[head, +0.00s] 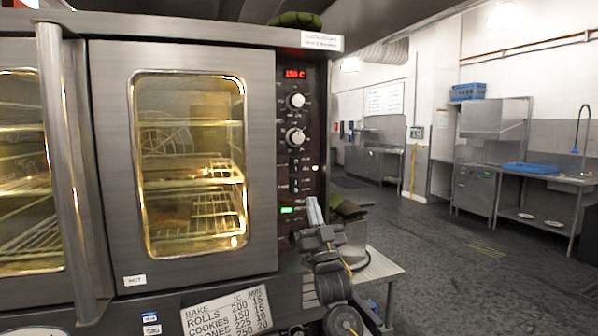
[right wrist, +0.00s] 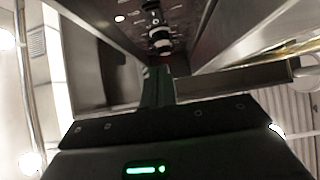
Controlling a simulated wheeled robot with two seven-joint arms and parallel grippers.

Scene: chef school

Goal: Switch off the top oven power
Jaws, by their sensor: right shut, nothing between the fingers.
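The top oven (head: 178,60) fills the left of the head view, with its glass doors shut and its inside lit yellow. Its dark control panel (head: 312,150) carries a red display (head: 295,74) reading about 150 C, two round knobs, small switches and a lit green switch (head: 287,210) low down. My right gripper (head: 313,208) is shut and empty, upright just right of the green switch; contact cannot be told. In the right wrist view its closed fingers (right wrist: 157,88) point at the panel (right wrist: 185,18), with knobs (right wrist: 160,38) beyond them. My left gripper is out of view.
A label sheet (head: 226,308) with baking times is on the front below the door. A metal pot (head: 354,240) stands on a low steel table (head: 382,266) behind my right arm. Open dark floor (head: 450,250) lies to the right, with sink counters beyond.

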